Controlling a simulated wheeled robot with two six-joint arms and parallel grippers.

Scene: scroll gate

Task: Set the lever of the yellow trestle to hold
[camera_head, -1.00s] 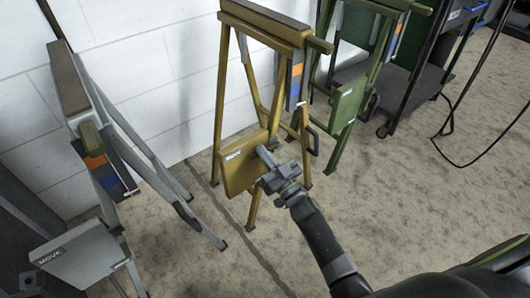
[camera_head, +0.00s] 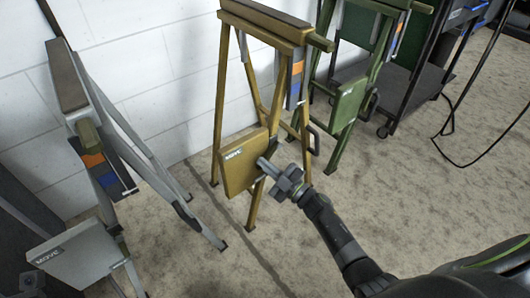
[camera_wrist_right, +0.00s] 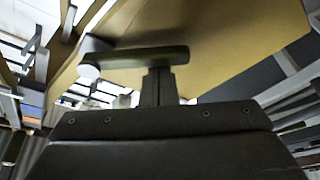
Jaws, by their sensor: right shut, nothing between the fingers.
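The yellow trestle (camera_head: 228,75) stands by the wall in the head view. A yellow panel (camera_head: 240,165) marked MOVE sits low on its near side. Orange and blue patches (camera_head: 296,80) show on a plate beneath its top beam. My right gripper (camera_head: 268,168) is shut and empty, its tips close to the panel's right edge; I cannot tell if they touch it. The lever's setting is unclear. My left gripper is not in view.
A grey trestle (camera_head: 72,85) with its own MOVE panel (camera_head: 80,256) stands at the left. A green trestle (camera_head: 349,100) stands close behind the yellow one at right. A dark cart (camera_head: 425,80) and hanging cables are farther right. The floor at centre right is clear.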

